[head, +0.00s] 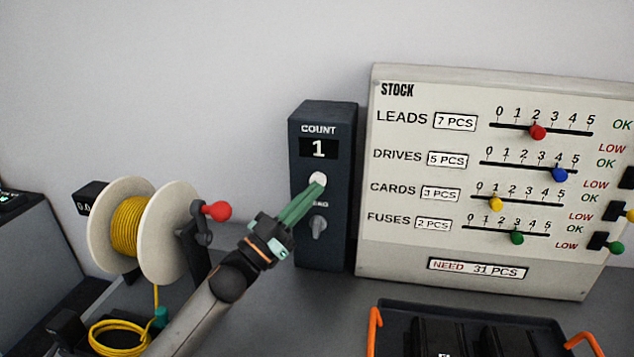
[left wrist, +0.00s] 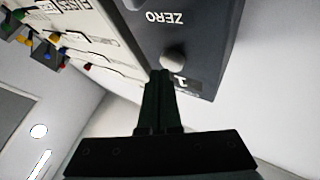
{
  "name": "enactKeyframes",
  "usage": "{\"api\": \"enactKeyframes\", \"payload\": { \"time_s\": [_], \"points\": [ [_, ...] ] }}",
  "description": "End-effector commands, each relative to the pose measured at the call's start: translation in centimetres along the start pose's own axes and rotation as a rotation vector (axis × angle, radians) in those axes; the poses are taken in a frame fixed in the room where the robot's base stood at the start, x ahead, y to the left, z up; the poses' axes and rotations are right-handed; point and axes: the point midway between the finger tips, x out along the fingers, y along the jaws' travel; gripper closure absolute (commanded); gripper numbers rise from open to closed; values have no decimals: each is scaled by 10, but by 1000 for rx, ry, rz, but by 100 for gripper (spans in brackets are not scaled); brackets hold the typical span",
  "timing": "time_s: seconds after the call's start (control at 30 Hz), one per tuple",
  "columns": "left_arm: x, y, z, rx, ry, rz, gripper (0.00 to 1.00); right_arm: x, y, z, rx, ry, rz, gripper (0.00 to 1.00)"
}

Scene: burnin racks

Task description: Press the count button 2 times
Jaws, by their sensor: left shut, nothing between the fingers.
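The dark count box (head: 325,240) stands upright against the wall, and its display (head: 319,148) reads 1. The white round count button (head: 317,179) sits below the display, above the ZERO label and a grey knob (head: 319,227). My left gripper (head: 319,183) is shut and empty, its fingertips at the lower edge of the button. In the left wrist view, the box appears upside down, with the button (left wrist: 173,57) just beyond the fingertips (left wrist: 160,75). I cannot tell whether they touch it. My right gripper is not in view.
A STOCK board (head: 455,250) with coloured sliders stands right of the box. A spool of yellow wire (head: 130,225) with a red-knobbed crank (head: 217,211) stands at left. A dark tray (head: 400,312) with orange handles lies at front right.

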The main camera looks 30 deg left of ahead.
Motion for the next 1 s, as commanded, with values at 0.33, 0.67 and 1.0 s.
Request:
{"api": "enactKeyframes", "payload": {
  "time_s": [0.33,0.67,1.0],
  "points": [
    [2,-1,1,0,0,0,100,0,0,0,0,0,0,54],
    [4,-3,4,0,-1,0,100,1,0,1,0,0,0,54],
    [7,-5,5,0,0,0,100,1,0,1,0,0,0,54]
  ]
}}
